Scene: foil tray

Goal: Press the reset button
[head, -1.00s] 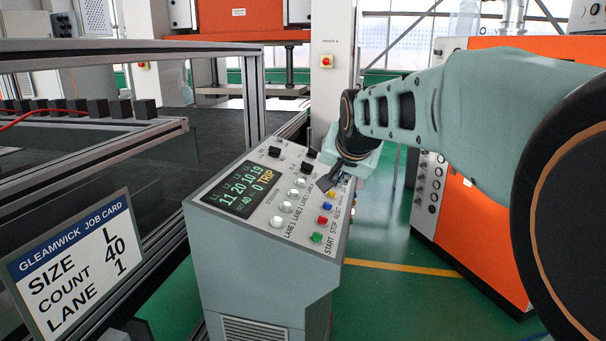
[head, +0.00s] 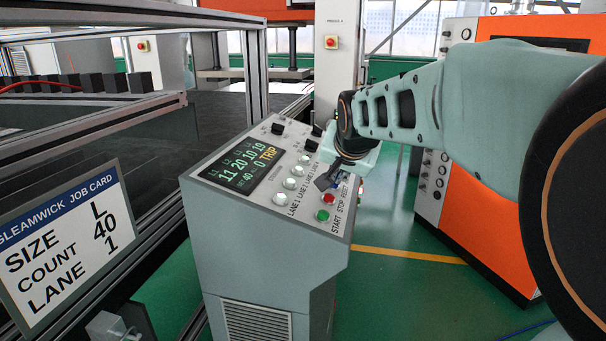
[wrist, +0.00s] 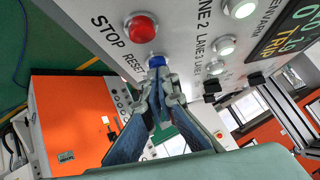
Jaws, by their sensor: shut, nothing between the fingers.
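The reset button is a blue button (wrist: 157,61) beside the RESET label in the wrist view, next to the red stop button (wrist: 141,27). My gripper (wrist: 157,77) is shut and empty, its fingertips right at the blue button's near edge. I cannot tell whether they touch it or stop just short. In the head view my gripper (head: 323,182) is low over the panel's right side and largely covers the blue button. The control panel (head: 235,212) has a dark display (head: 257,170) reading TRIP in yellow.
The red stop button (head: 328,199) and green start button (head: 322,215) sit close to my gripper. White lane buttons (head: 289,184) and black knobs (head: 277,128) are on the same panel. A job card (head: 62,245) is at left; an orange machine (head: 485,225) is at right.

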